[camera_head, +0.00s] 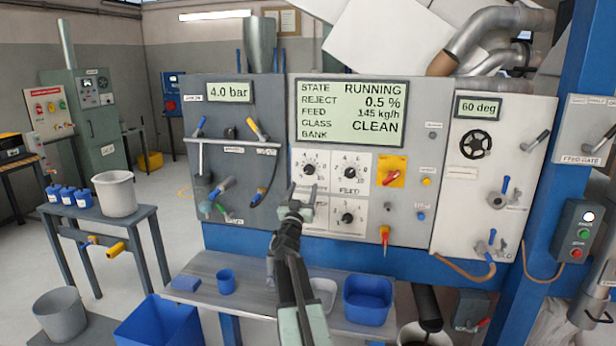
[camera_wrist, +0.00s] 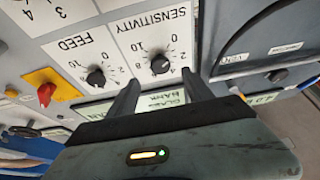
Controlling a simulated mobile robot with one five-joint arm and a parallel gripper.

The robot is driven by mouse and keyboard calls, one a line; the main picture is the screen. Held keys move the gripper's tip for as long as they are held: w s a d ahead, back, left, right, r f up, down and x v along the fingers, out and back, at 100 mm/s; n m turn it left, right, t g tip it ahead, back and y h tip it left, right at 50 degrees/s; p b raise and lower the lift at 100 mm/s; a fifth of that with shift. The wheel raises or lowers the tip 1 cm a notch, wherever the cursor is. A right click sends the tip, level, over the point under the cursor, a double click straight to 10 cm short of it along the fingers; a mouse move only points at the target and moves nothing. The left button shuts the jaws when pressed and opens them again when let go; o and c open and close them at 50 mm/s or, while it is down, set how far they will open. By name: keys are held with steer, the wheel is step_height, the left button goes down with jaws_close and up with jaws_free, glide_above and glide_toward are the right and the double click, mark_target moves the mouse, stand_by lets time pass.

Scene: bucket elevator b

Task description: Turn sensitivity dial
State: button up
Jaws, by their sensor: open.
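The sensitivity dial (camera_head: 309,169) is a round black knob on a white scale plate, at the upper left of a group of dials on the grey control panel. In the wrist view the dial (camera_wrist: 160,65) appears upside down under its SENSITIVITY label, just beyond and between my fingertips. My gripper (camera_head: 297,196) is open and empty, below the dial in the head view. Its two dark fingers (camera_wrist: 160,77) point at the panel; the gap to the knob is hard to judge. The feed dial (camera_wrist: 96,77) sits beside it. My gripper partly hides the lower left dial plate.
A red switch on a yellow plate (camera_head: 391,171) is right of the dials. Levers and a horizontal bar (camera_head: 235,142) are to the left. The shelf (camera_head: 205,262) below holds a blue cup (camera_head: 227,283) and a blue bin (camera_head: 368,302). The display (camera_head: 351,113) reads RUNNING.

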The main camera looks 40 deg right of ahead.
mark_target(308, 172)
steer(key=p+x, duration=0.3)
steer(key=x, duration=0.4)
steer(key=shift+w+d, duration=0.25)
steer(key=shift+w, duration=0.05)
jaws_close()
steer(key=shift+r, duration=0.1)
